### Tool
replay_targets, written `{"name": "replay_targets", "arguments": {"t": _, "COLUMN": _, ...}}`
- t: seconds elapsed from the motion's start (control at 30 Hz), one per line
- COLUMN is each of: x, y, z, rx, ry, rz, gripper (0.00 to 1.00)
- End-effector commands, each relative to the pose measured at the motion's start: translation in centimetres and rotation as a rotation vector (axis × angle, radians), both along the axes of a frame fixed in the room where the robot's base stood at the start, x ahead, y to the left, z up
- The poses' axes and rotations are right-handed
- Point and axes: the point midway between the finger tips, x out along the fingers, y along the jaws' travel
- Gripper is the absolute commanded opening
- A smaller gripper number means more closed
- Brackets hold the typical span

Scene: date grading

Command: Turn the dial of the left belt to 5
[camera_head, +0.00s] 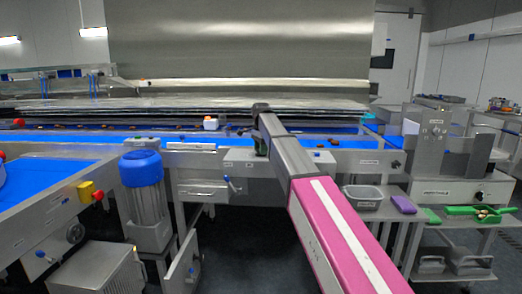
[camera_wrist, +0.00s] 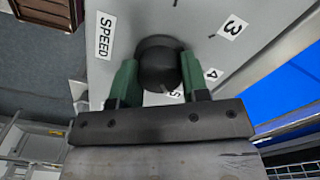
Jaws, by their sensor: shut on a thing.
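The dial (camera_wrist: 158,50) is a dark round knob on a pale grey panel (camera_wrist: 200,22) in the wrist view. My gripper (camera_wrist: 158,72) has its two green fingers shut on the knob, one on each side. A SPEED label (camera_wrist: 105,35) is at the left of the panel. The numbers 3 (camera_wrist: 233,27) and 4 (camera_wrist: 212,74) show to the right, and a partly covered 5 (camera_wrist: 175,94) shows just below the knob. I cannot make out the knob's pointer. In the head view my gripper (camera_head: 260,145) is at the belt's front panel (camera_head: 240,155), and the dial is hidden.
A blue belt (camera_head: 45,200) and a blue-capped motor (camera_head: 142,170) stand at the left. A yellow box with a red button (camera_head: 87,191) is beside them. A grey tub (camera_head: 363,195) and a green scoop (camera_head: 478,211) lie on the right bench.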

Motion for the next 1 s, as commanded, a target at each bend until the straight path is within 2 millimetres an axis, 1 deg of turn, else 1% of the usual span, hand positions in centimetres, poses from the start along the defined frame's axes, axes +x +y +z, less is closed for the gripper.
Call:
{"name": "replay_targets", "arguments": {"t": 0.2, "x": 0.01, "y": 0.03, "z": 0.05, "rx": 0.000, "ry": 0.000, "rz": -0.047, "gripper": 0.18}}
{"name": "replay_targets", "arguments": {"t": 0.63, "x": 0.01, "y": 0.04, "z": 0.05, "rx": 0.001, "ry": -0.001, "rz": -0.055, "gripper": 0.18}}
{"name": "replay_targets", "arguments": {"t": 0.67, "x": 0.01, "y": 0.04, "z": 0.05, "rx": 0.001, "ry": -0.001, "rz": -0.055, "gripper": 0.45}}
{"name": "replay_targets", "arguments": {"t": 0.7, "x": 0.01, "y": 0.04, "z": 0.05, "rx": 0.001, "ry": -0.001, "rz": -0.055, "gripper": 0.58}}
{"name": "replay_targets", "arguments": {"t": 0.73, "x": 0.01, "y": 0.04, "z": 0.04, "rx": 0.001, "ry": -0.001, "rz": -0.055, "gripper": 0.67}}
{"name": "replay_targets", "arguments": {"t": 1.0, "x": 0.01, "y": 0.02, "z": 0.05, "rx": 0.000, "ry": 0.000, "rz": -0.055, "gripper": 0.67}}
